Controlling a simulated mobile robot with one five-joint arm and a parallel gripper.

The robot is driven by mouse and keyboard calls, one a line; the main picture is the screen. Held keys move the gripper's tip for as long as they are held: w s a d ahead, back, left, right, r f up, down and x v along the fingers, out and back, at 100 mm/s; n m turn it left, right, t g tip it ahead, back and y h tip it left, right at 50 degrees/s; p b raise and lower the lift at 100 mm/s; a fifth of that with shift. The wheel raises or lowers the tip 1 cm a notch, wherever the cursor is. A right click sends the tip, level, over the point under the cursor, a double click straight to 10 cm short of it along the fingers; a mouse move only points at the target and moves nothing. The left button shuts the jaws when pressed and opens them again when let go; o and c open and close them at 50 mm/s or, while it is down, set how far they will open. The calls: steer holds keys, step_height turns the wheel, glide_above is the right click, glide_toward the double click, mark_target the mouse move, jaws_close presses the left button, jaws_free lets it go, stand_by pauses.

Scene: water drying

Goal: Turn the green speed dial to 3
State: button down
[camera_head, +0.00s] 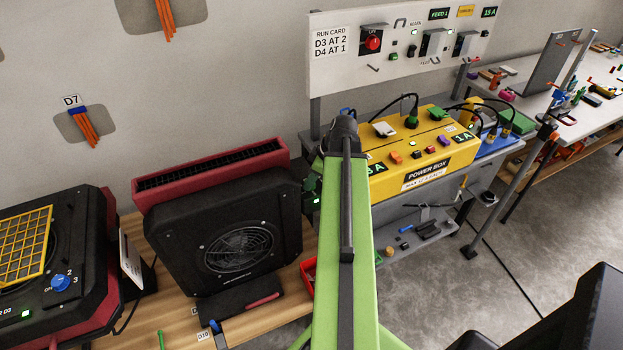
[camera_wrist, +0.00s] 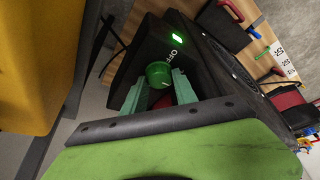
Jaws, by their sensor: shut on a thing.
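The green speed dial (camera_wrist: 158,74) shows in the wrist view, a round green knob on a black housing (camera_wrist: 138,60). An "OFF" mark is printed beside it. My gripper (camera_wrist: 158,82) has one pale green finger on each side of the dial and is shut on it. The dial's other numbers and its pointer setting cannot be read. In the head view my green arm reaches to the right side of the black fan unit (camera_head: 215,225) and hides the dial and most of my gripper.
A yellow power box (camera_head: 410,160) stands right of my arm on a grey bench. A blue dial (camera_head: 60,283) sits on another black unit at the left. The wooden bench (camera_head: 165,315) holds tools in front. A grey floor (camera_head: 540,200) is partly open at right.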

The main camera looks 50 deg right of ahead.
steer(key=shift+a+m+h, duration=0.1)
steer(key=shift+m+h, duration=0.3)
steer(key=shift+m, duration=0.7)
steer(key=c, duration=1)
jaws_free()
steer(key=shift+o, duration=0.2)
steer(key=shift+r, duration=0.1)
